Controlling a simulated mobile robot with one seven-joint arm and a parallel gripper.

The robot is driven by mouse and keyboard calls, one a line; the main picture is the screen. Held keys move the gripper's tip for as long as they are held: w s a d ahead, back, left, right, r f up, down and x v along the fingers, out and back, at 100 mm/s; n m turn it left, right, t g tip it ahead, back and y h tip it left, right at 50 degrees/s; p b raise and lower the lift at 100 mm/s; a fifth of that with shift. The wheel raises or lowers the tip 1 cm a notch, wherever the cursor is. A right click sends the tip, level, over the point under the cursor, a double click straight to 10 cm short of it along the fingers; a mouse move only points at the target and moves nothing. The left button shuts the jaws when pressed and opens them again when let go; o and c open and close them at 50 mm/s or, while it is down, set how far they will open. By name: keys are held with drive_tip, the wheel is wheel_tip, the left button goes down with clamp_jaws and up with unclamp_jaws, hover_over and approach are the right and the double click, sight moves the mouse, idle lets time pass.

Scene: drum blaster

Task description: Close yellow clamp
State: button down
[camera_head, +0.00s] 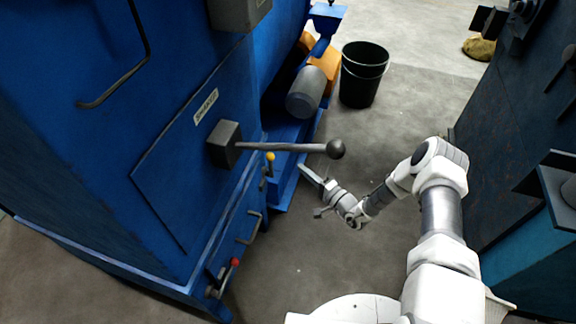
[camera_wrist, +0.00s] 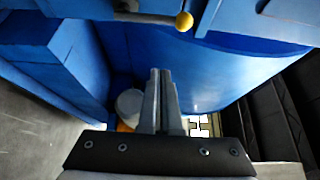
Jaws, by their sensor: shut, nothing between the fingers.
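The yellow clamp (camera_head: 270,157) is a small lever with a yellow ball knob on the lower side of the blue machine, just under the long grey lever. In the wrist view its yellow knob (camera_wrist: 184,21) shows at the top, with a dark rod running left from it. My gripper (camera_head: 306,171) is to the right of the clamp in the head view and apart from it. In the wrist view my gripper (camera_wrist: 161,72) has its fingers together and empty, below the knob in the picture. The clamp's base is partly hidden.
A long grey lever with a dark ball (camera_head: 336,149) juts out from the blue machine (camera_head: 185,150) above my gripper. A red-knobbed clamp (camera_head: 235,262) is lower on the machine. A black bucket (camera_head: 361,80) stands behind. Dark machinery (camera_head: 510,120) is at right; floor between is clear.

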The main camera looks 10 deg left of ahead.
sight(271, 166)
drive_tip(key=b+x, duration=0.3)
drive_tip(key=x, duration=0.7)
drive_tip(key=shift+s+a, duration=0.3)
drive_tip(key=shift+s, duration=0.75)
drive_tip(key=shift+s+a, duration=0.25)
drive_tip(key=shift+s, duration=0.8)
